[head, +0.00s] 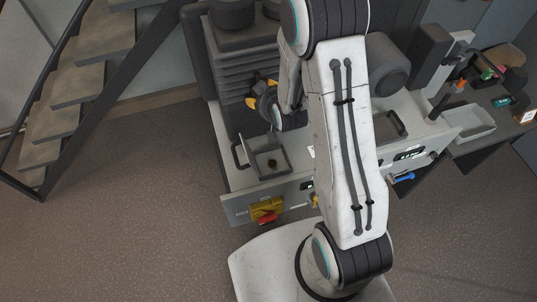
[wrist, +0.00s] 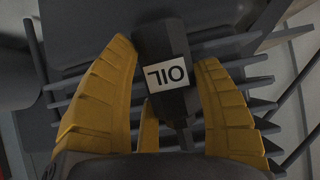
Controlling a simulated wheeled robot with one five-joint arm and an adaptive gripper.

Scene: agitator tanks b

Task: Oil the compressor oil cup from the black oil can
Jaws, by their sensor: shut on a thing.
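The black oil can (wrist: 158,38) with a white "OIL" label, upside down in the wrist view, sits between my gripper's (wrist: 165,60) yellow fingers. The gripper is shut on it. A thin dark spout runs toward the bottom of the wrist view. In the head view my gripper (head: 261,89) is beside the finned compressor block (head: 228,62), above and behind a small open grey tray (head: 287,162). A dark round spot (head: 272,163) shows in the tray; I cannot tell whether it is the oil cup. My arm hides part of the bench.
A yellow plate with a red handle (head: 266,212) is on the bench's front face. A blue-handled item (head: 402,178) sticks out farther right. An empty grey tray (head: 467,128) and small items are at right. Stairs (head: 75,85) stand left; the floor (head: 130,220) is clear.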

